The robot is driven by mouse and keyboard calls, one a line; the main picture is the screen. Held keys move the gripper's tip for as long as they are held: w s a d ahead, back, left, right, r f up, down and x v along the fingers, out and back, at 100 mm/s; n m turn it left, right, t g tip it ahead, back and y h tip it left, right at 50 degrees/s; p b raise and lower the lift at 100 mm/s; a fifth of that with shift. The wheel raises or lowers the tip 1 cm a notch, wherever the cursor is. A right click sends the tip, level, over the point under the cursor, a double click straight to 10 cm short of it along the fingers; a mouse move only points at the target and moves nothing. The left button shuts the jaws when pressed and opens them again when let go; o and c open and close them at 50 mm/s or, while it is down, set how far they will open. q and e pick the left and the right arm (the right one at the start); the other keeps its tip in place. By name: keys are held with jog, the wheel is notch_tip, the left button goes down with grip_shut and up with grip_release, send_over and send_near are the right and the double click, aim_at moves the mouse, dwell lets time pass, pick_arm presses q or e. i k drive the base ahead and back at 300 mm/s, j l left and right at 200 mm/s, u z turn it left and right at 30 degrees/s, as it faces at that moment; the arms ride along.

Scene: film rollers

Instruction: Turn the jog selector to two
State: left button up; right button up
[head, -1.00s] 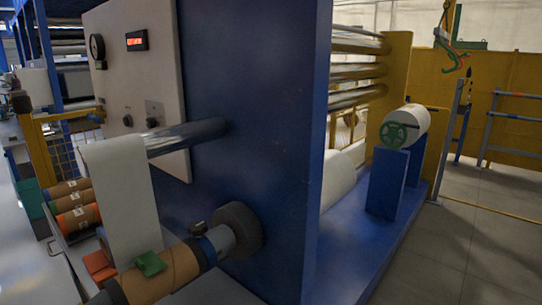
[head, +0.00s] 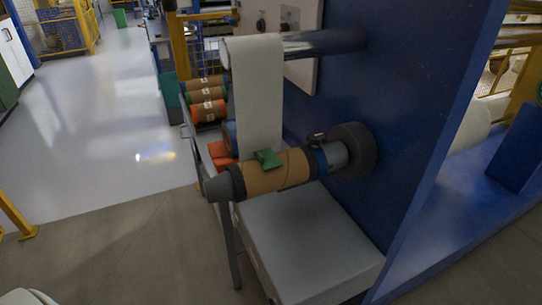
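The cream control panel (head: 303,72) shows at the top of the head view, cut off by the upper edge. Two small dark knobs sit on it, a left knob (head: 262,23) and a right knob (head: 285,27). I cannot tell which one is the jog selector, and their markings are too small to read. A steel roller and the white web pass in front of the panel's lower part. Neither of my grippers is in view.
A blue machine frame (head: 400,130) stands at the right. A brown core (head: 275,173) on a shaft juts out from it above a grey box (head: 310,240). White web (head: 257,95) hangs from the steel roller (head: 320,43). Floor (head: 90,120) is open at left.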

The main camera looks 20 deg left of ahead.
aim_at(283, 26)
jog(key=i+l+u, duration=0.2)
jog(key=u, duration=0.2)
jog(key=i+l+u, duration=0.1)
jog(key=l+u, duration=0.25)
jog(key=l, duration=0.15)
jog(key=l+u, duration=0.4)
jog(key=i, duration=0.05)
